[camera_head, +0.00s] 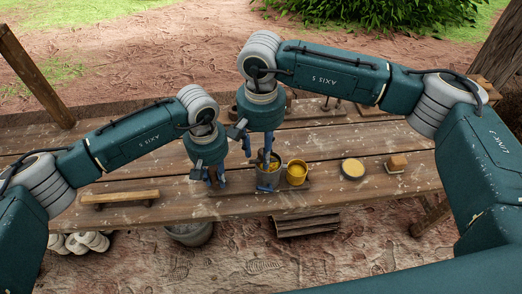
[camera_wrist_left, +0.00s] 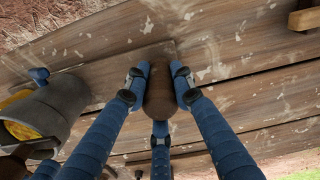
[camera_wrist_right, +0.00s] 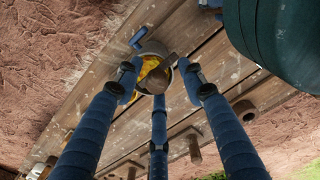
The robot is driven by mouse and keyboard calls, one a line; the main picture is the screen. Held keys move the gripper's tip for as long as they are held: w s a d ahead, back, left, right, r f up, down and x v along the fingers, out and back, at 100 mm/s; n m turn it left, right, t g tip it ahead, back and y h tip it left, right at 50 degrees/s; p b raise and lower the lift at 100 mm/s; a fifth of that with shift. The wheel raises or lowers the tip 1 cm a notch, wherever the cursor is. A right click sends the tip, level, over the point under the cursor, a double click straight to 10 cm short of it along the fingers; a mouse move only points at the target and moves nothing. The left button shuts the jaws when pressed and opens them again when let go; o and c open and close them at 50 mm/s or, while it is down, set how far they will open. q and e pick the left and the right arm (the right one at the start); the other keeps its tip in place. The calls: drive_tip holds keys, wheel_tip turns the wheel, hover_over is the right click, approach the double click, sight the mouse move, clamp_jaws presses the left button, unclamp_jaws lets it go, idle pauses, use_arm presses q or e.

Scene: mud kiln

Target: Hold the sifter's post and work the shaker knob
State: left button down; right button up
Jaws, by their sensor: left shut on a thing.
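The sifter is a grey metal can (camera_head: 268,180) with yellow stuff in it, standing on a dark board on the bench. It also shows in the left wrist view (camera_wrist_left: 52,112). My left gripper (camera_head: 213,180) is left of the can, its blue fingers closed around the brown post (camera_wrist_left: 160,98). My right gripper (camera_head: 268,150) is above the can, fingers pointing down. In the right wrist view, the brown wooden shaker knob (camera_wrist_right: 155,80) lies between its spread fingers, over the yellow contents. The right fingers look open; contact with the knob is unclear.
A yellow cup (camera_head: 297,173) stands just right of the sifter. Further right are a round dish (camera_head: 352,169) and a small wooden block (camera_head: 397,163). A wooden bar (camera_head: 120,198) lies at the left. A bucket (camera_head: 190,233) and a slatted wooden thing (camera_head: 307,224) sit below the front edge.

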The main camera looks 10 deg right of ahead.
wheel_tip(320, 180, up, 11)
drive_tip(key=shift+r, duration=0.2)
idle(0.5)
use_arm(q)
drive_tip(key=c, duration=1.4)
unclamp_jaws()
